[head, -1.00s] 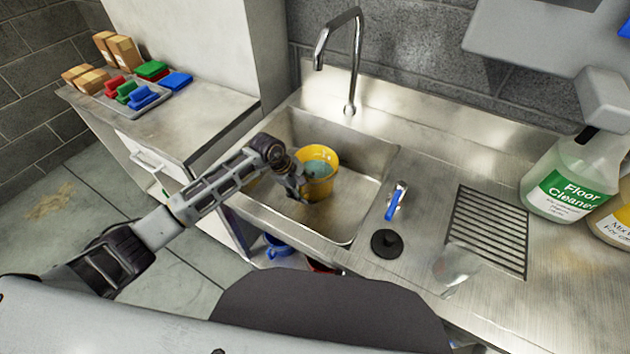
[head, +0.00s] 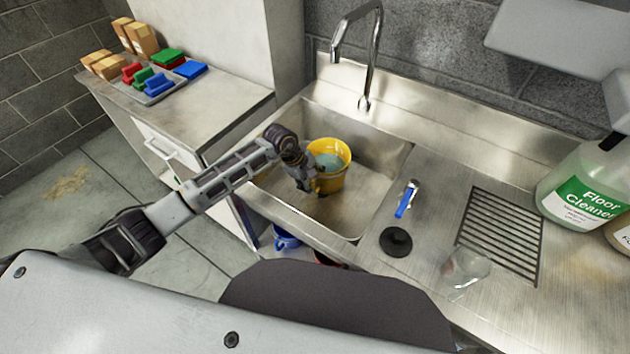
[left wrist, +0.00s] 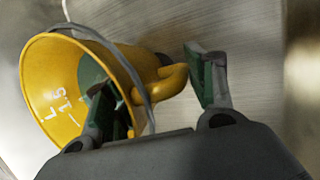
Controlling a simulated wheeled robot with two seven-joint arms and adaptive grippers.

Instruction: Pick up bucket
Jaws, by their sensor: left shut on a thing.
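A yellow bucket (head: 343,178) with grey-green contents is in the sink basin, seen in the head view. My left gripper (head: 305,187) is at its near left side. In the left wrist view the bucket (left wrist: 45,75) looks tilted, with white marks on its inner wall and a thin grey wire handle. My left gripper (left wrist: 155,92) is shut on the bucket: one green-padded finger shows at the bucket's mouth, the other outside beside a yellow loop on its side. The bucket's underside is hidden, so I cannot tell whether it touches the basin floor. My right gripper is not in view.
A tall faucet (head: 368,60) stands behind the basin (head: 375,150). On the counter to the right are a blue-handled tool (head: 406,199), a black stopper (head: 396,242), a clear glass (head: 464,268), a drain grate (head: 500,232) and a cleaner bottle (head: 580,185).

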